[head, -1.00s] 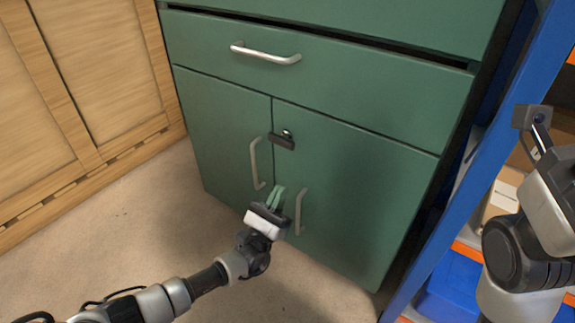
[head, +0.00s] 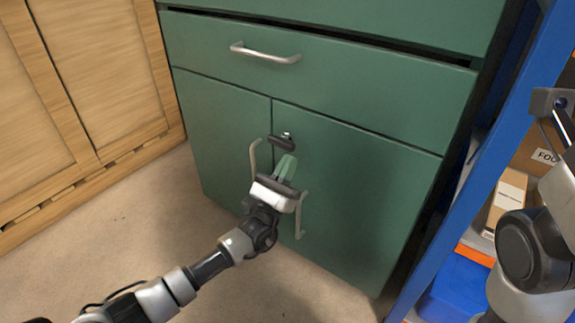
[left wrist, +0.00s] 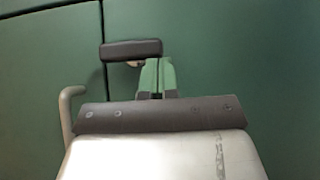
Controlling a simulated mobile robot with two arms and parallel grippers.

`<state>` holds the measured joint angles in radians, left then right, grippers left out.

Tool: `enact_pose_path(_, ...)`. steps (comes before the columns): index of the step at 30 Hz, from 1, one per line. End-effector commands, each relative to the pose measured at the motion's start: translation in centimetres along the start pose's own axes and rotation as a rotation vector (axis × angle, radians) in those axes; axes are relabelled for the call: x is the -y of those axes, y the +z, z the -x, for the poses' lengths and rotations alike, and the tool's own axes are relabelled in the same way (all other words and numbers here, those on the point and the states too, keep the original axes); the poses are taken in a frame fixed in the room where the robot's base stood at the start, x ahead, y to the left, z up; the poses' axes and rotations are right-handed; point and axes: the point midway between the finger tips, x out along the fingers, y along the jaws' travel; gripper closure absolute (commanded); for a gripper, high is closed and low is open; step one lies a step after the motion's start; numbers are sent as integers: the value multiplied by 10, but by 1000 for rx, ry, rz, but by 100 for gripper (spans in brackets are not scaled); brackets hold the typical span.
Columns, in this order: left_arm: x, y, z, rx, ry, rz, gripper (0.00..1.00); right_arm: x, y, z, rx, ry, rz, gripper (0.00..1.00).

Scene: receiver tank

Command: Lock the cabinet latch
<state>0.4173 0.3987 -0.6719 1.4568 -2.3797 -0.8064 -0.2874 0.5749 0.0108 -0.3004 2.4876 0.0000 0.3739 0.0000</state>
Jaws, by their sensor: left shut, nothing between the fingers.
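The cabinet latch (head: 282,143) is a dark bar with a small round silver pivot, set at the top of the seam between the two green cabinet doors (head: 360,170). The bar lies roughly level across the seam. In the left wrist view the latch (left wrist: 131,49) sits just beyond my fingertips. My left gripper (head: 286,163) is shut and empty, with its green fingers pointing up at the latch from just below. I cannot tell whether the fingertips touch the bar. My right arm shows at the right edge, but its gripper is out of view.
Two metal door handles, left (head: 254,165) and right (head: 300,212), flank my left gripper. A drawer with a handle (head: 265,54) is above the doors. A blue shelf rack (head: 490,150) with boxes stands at the right. Wooden panels (head: 80,90) stand at the left. The floor in front is clear.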

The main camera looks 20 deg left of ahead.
Motion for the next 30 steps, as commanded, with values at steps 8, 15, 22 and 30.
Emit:
enact_pose_path(8,2,1,-1,0,37,39,100,0,0,2,3,1,0,100)
enact_pose_path(15,3,2,-2,0,62,63,100,0,0,2,5,0,0,100)
enact_pose_path(22,5,3,-3,0,91,94,100,0,-1,2,2,-1,1,100)
enact_pose_path(30,7,5,-5,1,139,141,100,1,-1,1,-1,-3,1,100)
